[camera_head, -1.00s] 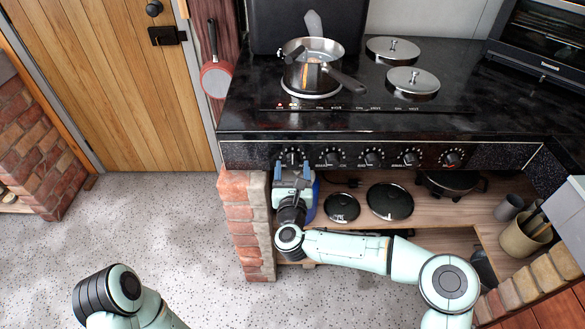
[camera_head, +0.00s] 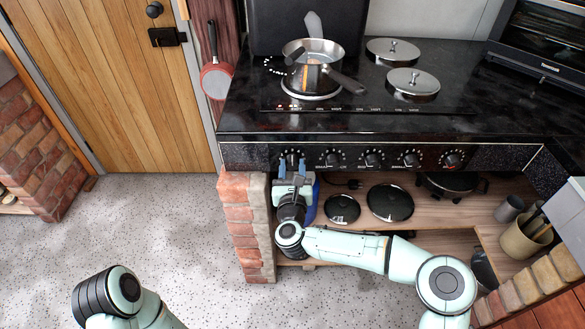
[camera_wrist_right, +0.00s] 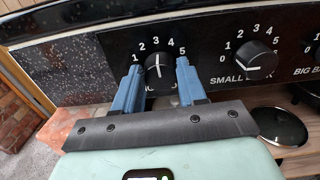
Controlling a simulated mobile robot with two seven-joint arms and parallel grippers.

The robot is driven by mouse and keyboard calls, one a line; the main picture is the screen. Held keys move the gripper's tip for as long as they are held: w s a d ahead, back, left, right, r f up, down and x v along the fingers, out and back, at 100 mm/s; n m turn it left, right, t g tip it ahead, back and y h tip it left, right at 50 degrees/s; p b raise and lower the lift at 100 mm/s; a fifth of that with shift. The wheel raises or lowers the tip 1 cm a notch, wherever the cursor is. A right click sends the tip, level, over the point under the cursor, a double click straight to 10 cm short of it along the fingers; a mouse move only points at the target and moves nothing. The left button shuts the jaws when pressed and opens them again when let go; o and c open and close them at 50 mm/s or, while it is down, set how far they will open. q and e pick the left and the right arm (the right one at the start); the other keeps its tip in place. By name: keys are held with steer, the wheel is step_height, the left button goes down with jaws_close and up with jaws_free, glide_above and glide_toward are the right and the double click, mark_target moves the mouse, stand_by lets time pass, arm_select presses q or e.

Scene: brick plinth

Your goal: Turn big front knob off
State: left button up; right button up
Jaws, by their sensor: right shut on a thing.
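A row of black knobs runs along the stove's front panel. My right gripper (camera_head: 293,162) is at the leftmost knob (camera_head: 292,158), its two blue fingers pointing at the panel. In the right wrist view the fingers stand on either side of this knob (camera_wrist_right: 158,68), and the gripper is shut on it. The knob's white mark points up near the 3. Its label is mostly hidden behind the gripper. The neighbouring knob (camera_wrist_right: 256,61) is labelled with a word starting "SMALL". My left arm shows at the lower left; its gripper is out of view.
A saucepan (camera_head: 318,77) stands on the front left burner of the black stove top (camera_head: 400,118). Round metal lids (camera_head: 413,82) cover two other burners. Black pan lids (camera_head: 390,202) lie on the shelf below. A brick pillar (camera_head: 246,220) is left of my right gripper.

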steer(key=n, duration=0.4)
steer(key=shift+a+n, duration=0.1)
steer(key=shift+n, duration=0.2)
steer(key=n, duration=0.9)
steer(key=shift+a, duration=0.1)
arm_select(q)
steer(key=shift+s+d+r, duration=0.25)
steer(key=shift+s, duration=0.15)
arm_select(e)
steer(key=shift+f+n, duration=0.15)
steer(key=shift+n, duration=1.75)
steer(key=o, duration=1)
steer(key=shift+o, duration=0.2)
steer(key=shift+s, duration=0.1)
arm_select(q)
steer(key=shift+s+d+r+g+p, duration=0.25)
steer(key=shift+s+r+p, duration=0.1)
steer(key=shift+s+p, duration=0.15)
steer(key=shift+s+d+r+g+p, duration=0.15)
steer(key=shift+s+d+r+p, duration=0.15)
steer(key=shift+s, duration=0.2)
arm_select(e)
steer(key=s, duration=1.3)
